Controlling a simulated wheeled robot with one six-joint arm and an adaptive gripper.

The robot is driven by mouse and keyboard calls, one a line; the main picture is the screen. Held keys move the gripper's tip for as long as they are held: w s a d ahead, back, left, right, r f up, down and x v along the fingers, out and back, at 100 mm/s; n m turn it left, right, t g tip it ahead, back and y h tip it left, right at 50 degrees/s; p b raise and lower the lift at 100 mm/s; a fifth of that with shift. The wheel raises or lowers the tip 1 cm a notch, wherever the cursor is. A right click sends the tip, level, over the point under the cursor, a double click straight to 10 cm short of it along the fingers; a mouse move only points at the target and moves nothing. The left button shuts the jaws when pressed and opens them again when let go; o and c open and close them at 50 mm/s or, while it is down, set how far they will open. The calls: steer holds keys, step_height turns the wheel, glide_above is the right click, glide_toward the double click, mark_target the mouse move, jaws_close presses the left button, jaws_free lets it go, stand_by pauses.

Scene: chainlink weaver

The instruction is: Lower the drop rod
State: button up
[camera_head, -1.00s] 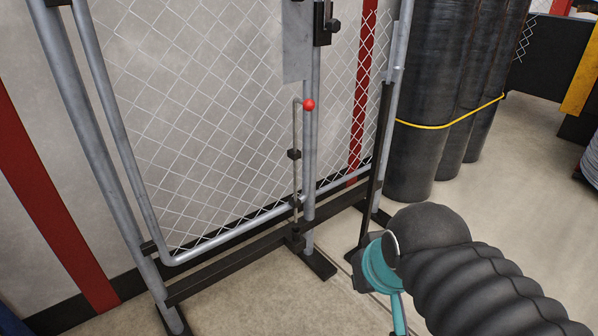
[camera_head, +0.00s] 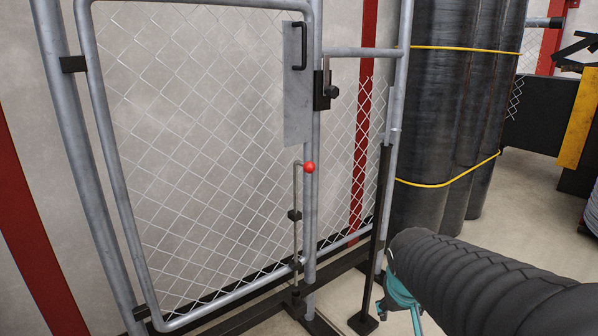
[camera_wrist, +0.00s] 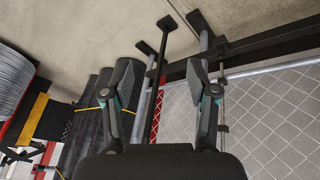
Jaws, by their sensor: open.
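The drop rod (camera_head: 296,238) is a thin upright grey rod on the free edge of a chain-link gate (camera_head: 190,130). Its top bends over to a red ball knob (camera_head: 310,168). It passes through a dark guide (camera_head: 294,215), and its lower end is near a dark bracket at the bottom rail. In the wrist view, a thin rod (camera_wrist: 223,125) that looks like the drop rod shows right of the fingers; no red knob is visible there. My gripper (camera_wrist: 160,75) is open and empty, its two fingers apart.
A grey latch plate (camera_head: 297,85) with a black handle sits above the knob. A dark slanted prop (camera_head: 377,235) stands right of the gate. Tall black rolls (camera_head: 440,120) with yellow bands stand farther right. Some bare floor shows at right.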

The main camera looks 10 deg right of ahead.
steer(key=w+d+r+n+t, duration=0.15)
steer(key=w+d+t, duration=0.3)
steer(key=w, duration=0.75)
steer(key=w+d+r+n+t, duration=0.1)
steer(key=w+d+r+t, duration=0.3)
steer(key=w, duration=0.7)
steer(key=n+t+y, duration=0.3)
steer(key=n+y, duration=0.2)
steer(key=y, duration=0.7)
glide_toward(314, 168)
steer(key=shift+h, duration=0.3)
steer(key=x, duration=1.1)
steer(key=shift+w+a+r, duration=0.1)
steer(key=shift+w+a, duration=0.15)
steer(key=shift+a, duration=0.15)
